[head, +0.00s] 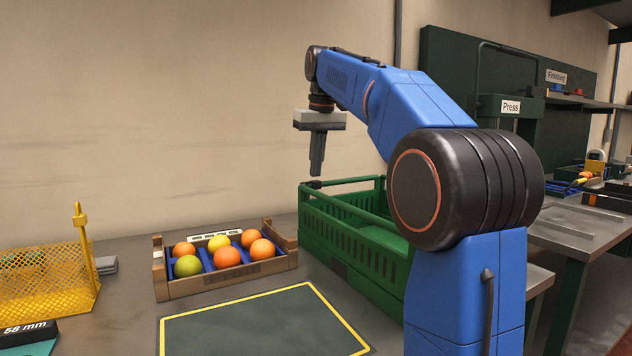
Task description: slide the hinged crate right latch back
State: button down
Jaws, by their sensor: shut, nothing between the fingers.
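The green hinged crate (350,236) stands on the table right of centre, with slotted walls. My arm hides much of its right side and near right corner. A small dark piece (316,184) sits at the crate's far left top corner; I cannot tell whether it is a latch. The right latch cannot be made out. My gripper (317,172) points down, shut and empty, just above that far left corner. I cannot tell whether the fingertips touch the crate.
A wooden tray (228,284) of oranges and other fruit stands left of the crate. A yellow-edged dark mat (265,325) lies in front. A yellow mesh basket (50,290) is at the far left. A metal bench (575,230) stands at the right.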

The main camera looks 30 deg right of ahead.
jog(key=shift+f, duration=0.45)
jog(key=shift+d+f, duration=0.2)
jog(key=shift+d, duration=0.15)
dwell(1.1)
jog(key=shift+d+r, duration=0.15)
jog(key=shift+d, duration=1.25)
dwell(2.7)
jog(key=shift+w, duration=0.1)
notch_tip(320, 180, up, 7)
dwell(1.2)
dwell(0.4)
